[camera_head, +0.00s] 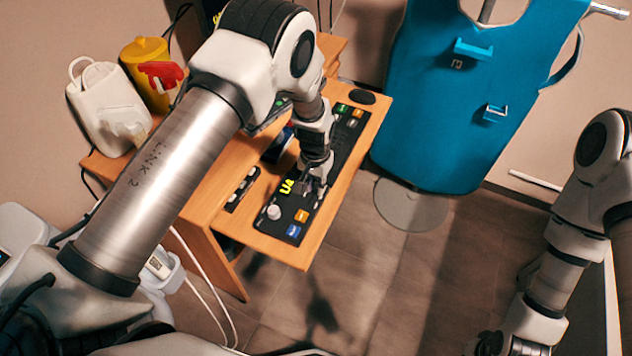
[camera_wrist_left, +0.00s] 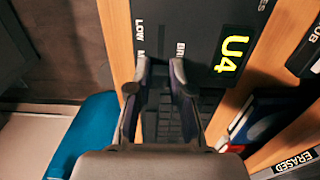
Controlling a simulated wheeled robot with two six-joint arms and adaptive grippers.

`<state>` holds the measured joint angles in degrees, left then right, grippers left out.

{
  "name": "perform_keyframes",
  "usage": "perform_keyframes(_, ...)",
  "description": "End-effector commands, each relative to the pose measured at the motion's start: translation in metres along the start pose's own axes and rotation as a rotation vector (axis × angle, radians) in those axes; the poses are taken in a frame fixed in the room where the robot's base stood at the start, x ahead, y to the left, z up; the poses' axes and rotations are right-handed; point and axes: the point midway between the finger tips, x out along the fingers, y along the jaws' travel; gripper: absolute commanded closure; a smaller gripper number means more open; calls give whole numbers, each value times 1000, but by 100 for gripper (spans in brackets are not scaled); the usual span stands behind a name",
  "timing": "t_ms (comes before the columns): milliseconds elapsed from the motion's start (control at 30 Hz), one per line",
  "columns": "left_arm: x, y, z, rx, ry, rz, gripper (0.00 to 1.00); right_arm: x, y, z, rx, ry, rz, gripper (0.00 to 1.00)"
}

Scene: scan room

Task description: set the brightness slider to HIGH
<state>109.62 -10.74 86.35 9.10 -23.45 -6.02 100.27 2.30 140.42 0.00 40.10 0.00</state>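The black control panel (camera_head: 335,160) lies along the front edge of the wooden desk. In the left wrist view the panel (camera_wrist_left: 198,22) shows a yellow "U4", a "LOW" label and cut-off lettering starting "M" and "BRI". The brightness slider's knob cannot be made out; my fingers cover part of the panel beside these labels. My left gripper (camera_head: 314,184) points down over the panel, close to its surface. In the left wrist view its two fingertips (camera_wrist_left: 154,80) are apart, with dark panel showing between them. My right gripper (camera_head: 505,345) is at the bottom right, partly cut off, away from the desk.
The panel also bears a white knob (camera_head: 274,212), an orange button (camera_head: 301,215) and a blue button (camera_head: 293,231). A yellow canister (camera_head: 147,52) and a white container (camera_head: 105,105) stand on the desk's left. A blue apron (camera_head: 455,110) hangs beyond the desk's right edge.

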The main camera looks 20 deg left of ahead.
Motion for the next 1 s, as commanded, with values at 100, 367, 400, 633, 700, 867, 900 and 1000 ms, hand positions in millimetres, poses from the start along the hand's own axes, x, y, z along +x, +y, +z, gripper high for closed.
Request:
perform_keyframes(100,-2,0,-1,0,3,0,54,0,0,0,0,0,0,100)
perform_keyframes(367,-3,0,-2,0,4,0,54,0,0,0,0,1,0,100)
perform_keyframes(400,-5,0,-2,0,5,0,54,0,0,0,0,1,0,100)
perform_keyframes(633,-46,0,-4,0,7,-2,54,0,0,0,0,1,0,100)
perform_keyframes(700,-65,0,-4,1,6,-2,54,0,0,0,0,1,0,100)
perform_keyframes(867,-101,0,-4,-1,3,-1,54,0,0,0,0,1,0,100)
perform_keyframes(900,-108,0,-4,0,4,-1,54,0,0,0,0,1,0,100)
perform_keyframes(1000,-118,0,-4,0,1,-1,54,0,0,0,0,1,0,100)
